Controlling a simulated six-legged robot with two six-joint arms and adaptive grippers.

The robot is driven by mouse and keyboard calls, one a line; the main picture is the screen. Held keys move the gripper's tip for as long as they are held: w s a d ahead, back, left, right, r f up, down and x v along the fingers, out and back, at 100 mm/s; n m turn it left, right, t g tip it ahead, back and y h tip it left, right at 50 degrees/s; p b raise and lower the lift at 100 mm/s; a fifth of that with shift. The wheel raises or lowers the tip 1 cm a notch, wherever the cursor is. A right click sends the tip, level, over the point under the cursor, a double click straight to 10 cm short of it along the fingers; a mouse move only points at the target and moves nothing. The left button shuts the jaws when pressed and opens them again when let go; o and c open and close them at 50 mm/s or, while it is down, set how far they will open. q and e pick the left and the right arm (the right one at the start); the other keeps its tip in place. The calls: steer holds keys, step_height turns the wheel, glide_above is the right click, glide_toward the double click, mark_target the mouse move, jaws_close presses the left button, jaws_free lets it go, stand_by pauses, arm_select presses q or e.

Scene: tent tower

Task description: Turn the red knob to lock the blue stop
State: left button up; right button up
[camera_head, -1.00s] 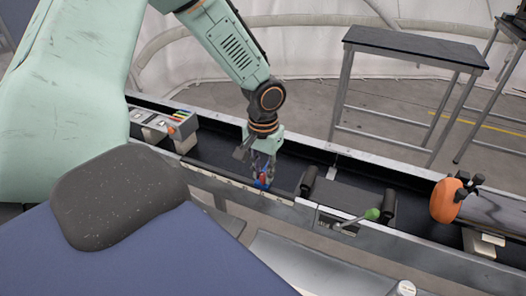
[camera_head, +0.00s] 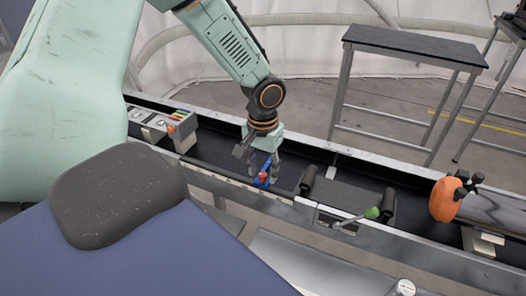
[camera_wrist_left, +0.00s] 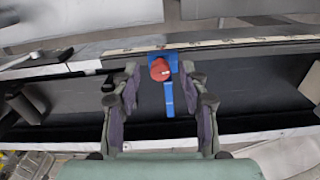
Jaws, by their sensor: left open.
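The blue stop (camera_wrist_left: 169,98) sits on the ruled near edge of the long trough, with a flat arm reaching over the dark bed. The red knob (camera_wrist_left: 160,69) is on top of it. In the head view the blue stop (camera_head: 261,182) and red knob (camera_head: 266,168) show small, just below my left gripper (camera_head: 263,168). In the left wrist view my left gripper (camera_wrist_left: 160,88) is open, its fingers apart on either side of the stop's arm, with nothing between them held. The knob lies a little beyond the fingertips. My right gripper is not in view.
The trough's dark bed (camera_head: 215,155) runs across the view. A roller unit with a green-knobbed lever (camera_head: 372,213) and an orange wheel (camera_head: 446,200) stand to the right. A box with coloured buttons (camera_head: 170,125) is at the left. A table (camera_head: 415,45) stands behind.

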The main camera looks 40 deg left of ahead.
mark_target(263, 174)
arm_select(q)
step_height(263, 174, up, 12)
steer(key=shift+f, duration=0.15)
steer(key=shift+s+d, duration=0.1)
stand_by(0.6)
